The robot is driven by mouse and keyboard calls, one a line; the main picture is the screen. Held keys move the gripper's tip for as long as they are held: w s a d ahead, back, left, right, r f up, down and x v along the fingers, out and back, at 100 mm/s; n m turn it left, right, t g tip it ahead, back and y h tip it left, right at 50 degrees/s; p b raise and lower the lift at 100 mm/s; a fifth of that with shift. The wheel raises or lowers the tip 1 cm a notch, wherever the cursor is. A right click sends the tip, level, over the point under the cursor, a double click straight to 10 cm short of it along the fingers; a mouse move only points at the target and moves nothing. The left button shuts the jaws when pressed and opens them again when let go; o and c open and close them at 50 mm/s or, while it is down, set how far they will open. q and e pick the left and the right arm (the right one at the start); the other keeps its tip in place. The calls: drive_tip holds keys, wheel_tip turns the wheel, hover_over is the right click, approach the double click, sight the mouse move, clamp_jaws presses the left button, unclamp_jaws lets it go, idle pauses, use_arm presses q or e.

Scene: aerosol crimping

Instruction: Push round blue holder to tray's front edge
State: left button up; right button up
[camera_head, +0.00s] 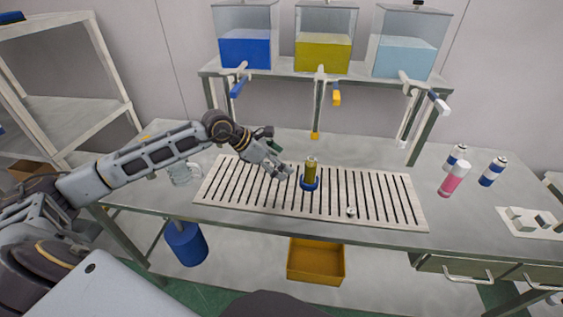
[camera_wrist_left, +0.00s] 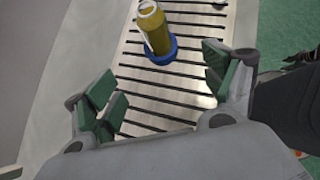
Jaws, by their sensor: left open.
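The round blue holder (camera_head: 309,184) stands on the slatted tray (camera_head: 260,198), near the tray's middle. A yellow bottle or can (camera_head: 311,168) stands upright in it. My left gripper (camera_head: 283,160) is to the left of the holder and apart from it. In the left wrist view the blue holder (camera_wrist_left: 162,56) with the yellow can (camera_wrist_left: 155,28) lies ahead of the open, empty left gripper (camera_wrist_left: 160,95). Its green finger pads are wide apart. My right gripper is not in view.
A small white part (camera_head: 351,212) lies on the tray right of the holder. A glass mug (camera_head: 181,174) stands left of the tray. Several cans, one of them pink (camera_head: 453,180), stand at the right. Dispenser taps (camera_head: 319,75) hang behind the tray.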

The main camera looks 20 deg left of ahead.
sight(307, 177)
use_arm(q)
drive_tip(key=p+x, duration=0.1)
drive_tip(key=x, duration=0.4)
drive_tip(key=shift+w+d+f, duration=0.2)
drive_tip(key=shift+d, duration=0.05)
drive_tip(key=shift+w+d+f, duration=0.35)
drive_tip(key=shift+f, duration=0.15)
drive_tip(key=shift+x, duration=1.5)
drive_tip(key=shift+w+d+f, duration=0.1)
drive_tip(key=shift+d+f, duration=0.1)
drive_tip(key=shift+f, duration=0.05)
drive_tip(key=shift+w+d+f+p, duration=0.35)
drive_tip(key=shift+w+f, duration=0.05)
drive_tip(key=shift+f, duration=0.1)
drive_tip(key=shift+x, duration=0.8)
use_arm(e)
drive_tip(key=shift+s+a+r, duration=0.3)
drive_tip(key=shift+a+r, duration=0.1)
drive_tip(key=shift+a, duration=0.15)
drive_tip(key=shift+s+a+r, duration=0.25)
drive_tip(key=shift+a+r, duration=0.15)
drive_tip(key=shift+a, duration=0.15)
use_arm(q)
drive_tip(key=shift+c, duration=0.4)
